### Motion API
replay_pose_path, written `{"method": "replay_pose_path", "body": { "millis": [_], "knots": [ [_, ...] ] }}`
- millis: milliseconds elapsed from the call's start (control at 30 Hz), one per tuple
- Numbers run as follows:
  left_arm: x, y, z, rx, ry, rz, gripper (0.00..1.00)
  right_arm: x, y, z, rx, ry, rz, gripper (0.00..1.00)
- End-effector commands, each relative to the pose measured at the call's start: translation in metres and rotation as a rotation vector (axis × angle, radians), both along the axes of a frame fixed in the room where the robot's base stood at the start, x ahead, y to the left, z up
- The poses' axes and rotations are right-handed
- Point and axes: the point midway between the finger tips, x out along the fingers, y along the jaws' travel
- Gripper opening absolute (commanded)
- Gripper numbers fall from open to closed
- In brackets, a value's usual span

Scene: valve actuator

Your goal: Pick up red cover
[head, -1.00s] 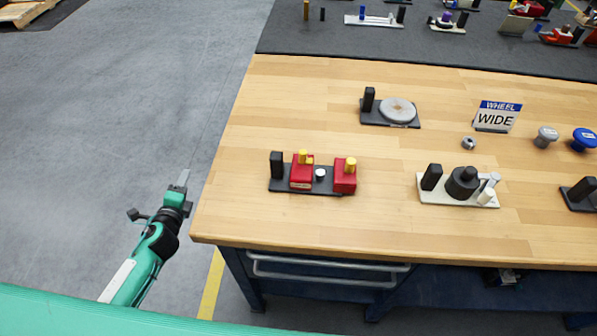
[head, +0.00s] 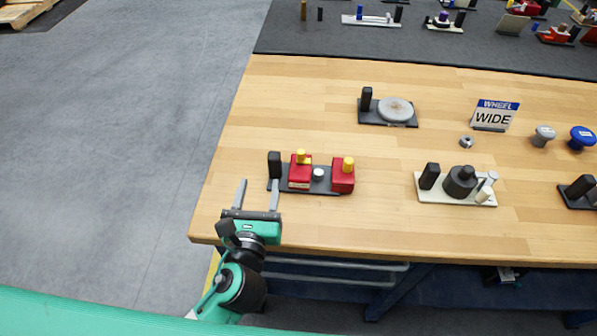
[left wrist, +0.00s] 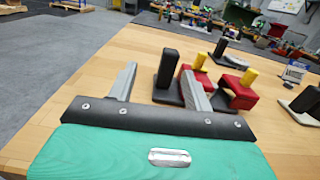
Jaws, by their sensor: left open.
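Two red blocks with yellow knobs stand on a dark base plate (head: 325,188) near the table's front left. The left red piece (head: 299,175) is beside a black post (head: 274,164); the right red piece (head: 343,180) is at the plate's other end. A small white knob (head: 318,174) is between them. I cannot tell which red piece is the cover. My left gripper (head: 258,182) is open and empty over the table's left front, its right finger near the black post. In the left wrist view the right finger partly hides the left red piece (left wrist: 199,75). My right gripper is not seen.
A white base with a black cylinder (head: 459,182) stands to the right. The wooden table (head: 380,226) is clear in front of the red pieces.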

Motion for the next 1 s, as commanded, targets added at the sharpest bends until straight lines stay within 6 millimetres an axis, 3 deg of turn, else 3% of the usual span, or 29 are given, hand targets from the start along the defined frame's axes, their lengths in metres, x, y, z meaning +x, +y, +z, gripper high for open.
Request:
{"method": "replay_pose_path", "body": {
  "millis": [133,233,500,767,1000],
  "knots": [
    [-0.006,-0.011,0.003,0.038,0.014,0.002,0.51,0.0,0.0,0.0,0.0,0.0,0.0,0.36],
    [0.0,-0.013,0.004,0.048,0.014,0.003,0.51,0.0,0.0,0.0,0.0,0.0,0.0,0.36],
    [0.042,-0.013,0.004,0.047,0.014,0.003,0.51,0.0,0.0,0.0,0.0,0.0,0.0,0.36],
    [0.062,-0.014,0.003,0.046,0.016,0.002,0.51,0.0,0.0,0.0,0.0,0.0,0.0,0.36],
    [0.096,-0.02,0.002,0.046,0.015,0.003,0.51,0.0,0.0,0.0,0.0,0.0,0.0,0.36]
  ]
}}
